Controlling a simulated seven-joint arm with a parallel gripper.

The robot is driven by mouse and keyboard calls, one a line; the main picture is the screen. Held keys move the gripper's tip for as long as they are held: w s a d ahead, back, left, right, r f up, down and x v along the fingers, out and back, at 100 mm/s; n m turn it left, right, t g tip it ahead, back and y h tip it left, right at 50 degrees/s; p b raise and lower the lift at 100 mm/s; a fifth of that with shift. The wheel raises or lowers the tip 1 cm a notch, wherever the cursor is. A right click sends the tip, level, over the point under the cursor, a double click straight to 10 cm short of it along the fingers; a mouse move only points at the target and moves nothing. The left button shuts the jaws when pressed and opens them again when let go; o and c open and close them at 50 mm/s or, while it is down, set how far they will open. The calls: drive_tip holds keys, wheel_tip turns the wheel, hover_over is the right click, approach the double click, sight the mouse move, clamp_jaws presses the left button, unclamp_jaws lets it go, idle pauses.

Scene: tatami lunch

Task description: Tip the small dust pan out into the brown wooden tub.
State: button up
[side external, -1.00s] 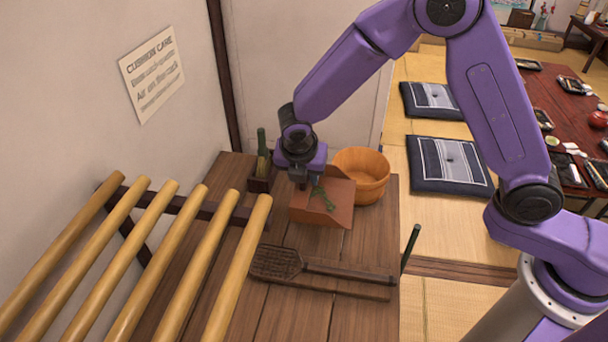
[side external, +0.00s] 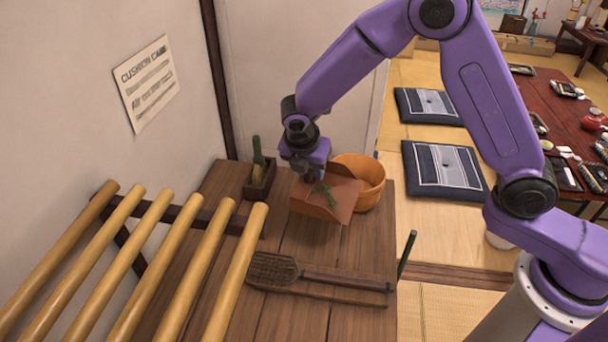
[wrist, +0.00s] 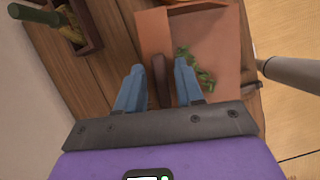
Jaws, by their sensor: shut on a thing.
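The small dust pan (side external: 340,190) is orange-brown and holds a clump of green leaves (side external: 322,194). It is off the wooden bench top, its open edge facing the front right. My gripper (side external: 313,174) is shut on its handle at the back; in the wrist view the dark handle (wrist: 160,80) lies between the blue fingers, and the leaves (wrist: 193,70) lie on the pan floor. The brown wooden tub (side external: 372,182) stands upright behind and right of the pan, which partly hides it. The tub's inside is only partly visible.
A woven beater (side external: 275,272) lies in front. A dark green upright rod (side external: 407,253) stands at the bench's right edge. Several bamboo poles (side external: 200,265) fill the left front.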

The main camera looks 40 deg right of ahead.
drive_tip(key=w+d+r+m+g, duration=0.15)
drive_tip(key=w+d+m, duration=0.25)
drive_tip(key=d, duration=0.5)
drive_tip(key=w+d+m+g, duration=0.2)
drive_tip(key=w+d+m, duration=0.25)
drive_tip(key=d, duration=0.35)
drive_tip(key=w+d+m+g, duration=0.1)
drive_tip(key=w+d+m, duration=0.35)
drive_tip(key=d, duration=0.45)
wheel_tip(320, 180, down, 5)
drive_tip(key=s+a+r+m+t+h, duration=0.1)
drive_tip(key=s+a+r+t+h, duration=0.1)
drive_tip(key=s+a+t+h, duration=0.2)
drive_tip(key=shift+s+r+m+t, duration=0.35)
drive_tip(key=shift+s+m+t, duration=0.05)
drive_tip(key=shift+s+t, duration=0.6)
idle(0.6)
idle(1.1)
drive_tip(key=w+d+r+n+g+y, duration=0.1)
drive_tip(key=w+d+r+g+y, duration=0.2)
drive_tip(key=w+g+y, duration=0.1)
drive_tip(key=shift+w+d+r+n+g, duration=0.2)
drive_tip(key=shift+w+r+n+g, duration=0.15)
drive_tip(key=shift+w+g, duration=0.6)
idle(0.7)
